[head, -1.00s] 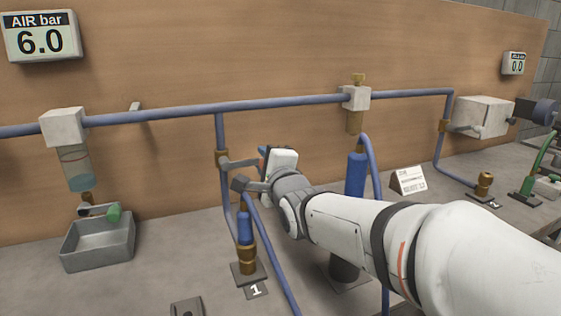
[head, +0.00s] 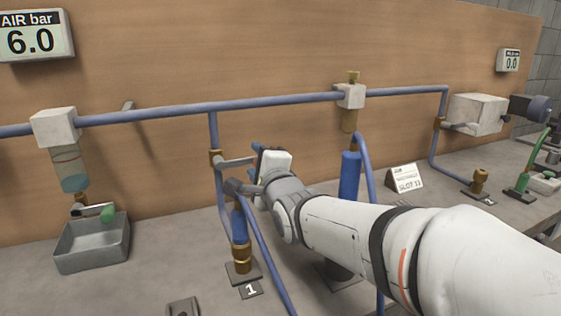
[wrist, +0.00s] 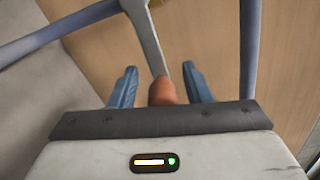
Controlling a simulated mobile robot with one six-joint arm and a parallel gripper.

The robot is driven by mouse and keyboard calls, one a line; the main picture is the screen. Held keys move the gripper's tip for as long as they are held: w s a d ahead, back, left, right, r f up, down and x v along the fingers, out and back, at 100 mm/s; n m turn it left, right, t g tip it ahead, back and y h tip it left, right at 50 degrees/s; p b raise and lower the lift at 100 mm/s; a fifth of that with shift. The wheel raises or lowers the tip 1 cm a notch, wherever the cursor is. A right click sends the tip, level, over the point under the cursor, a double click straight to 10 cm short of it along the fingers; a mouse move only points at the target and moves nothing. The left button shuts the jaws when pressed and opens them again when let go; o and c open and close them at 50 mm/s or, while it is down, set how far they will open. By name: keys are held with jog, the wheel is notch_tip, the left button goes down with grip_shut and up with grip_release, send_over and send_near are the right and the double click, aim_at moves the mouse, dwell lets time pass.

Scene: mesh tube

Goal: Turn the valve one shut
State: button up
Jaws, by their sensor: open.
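Valve one (head: 216,160) is a brass body on the vertical blue drop pipe above the number 1 plate (head: 250,290). Its grey lever (head: 237,161) sticks out to the right, crosswise to the pipe. My gripper (head: 257,160) is at the lever's outer end. In the wrist view my open blue fingers (wrist: 160,86) stand either side of an orange-brown end piece (wrist: 162,93), with gaps on both sides. The grey lever (wrist: 148,38) runs up from there. My gripper body hides the near part of the end piece.
A dark coupling with a blue hose (head: 265,235) hangs just below my gripper. A blue cylinder (head: 350,176) stands behind my arm to the right. A metal tray (head: 92,243) sits at left under a filter bowl (head: 68,168). The air display (head: 32,36) reads 6.0.

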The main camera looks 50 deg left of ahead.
jog(key=v, duration=0.6)
jog(key=shift+s+d, duration=0.2)
jog(key=shift+d, duration=0.15)
